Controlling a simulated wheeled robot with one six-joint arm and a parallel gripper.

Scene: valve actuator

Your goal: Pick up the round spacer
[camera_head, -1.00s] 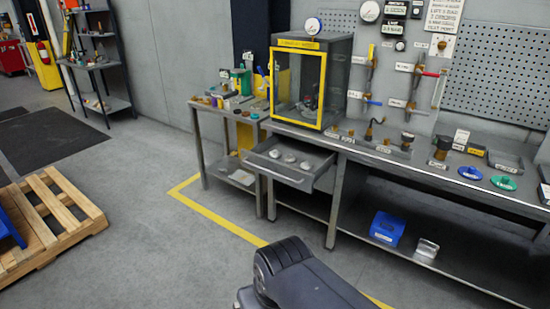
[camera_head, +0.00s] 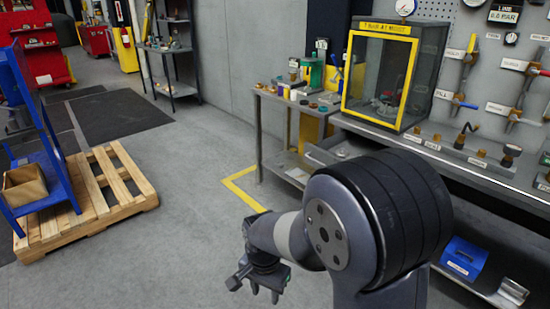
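I cannot tell for sure which thing is the round spacer. Small round brownish pieces (camera_head: 325,106) lie on the side table (camera_head: 258,135), too small to identify. My gripper (camera_head: 265,292) hangs low over the floor, left of my large arm joint and in front of the side table. It is well apart from the table and drawer. Its fingers are small and dark, and I cannot tell whether they are open.
A glass cabinet with a yellow frame (camera_head: 347,75) stands on the bench. A blue bin (camera_head: 463,258) is on the lower shelf. A wooden pallet (camera_head: 140,185) with a blue rack (camera_head: 62,160) is at the left. The floor between pallet and side table is clear.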

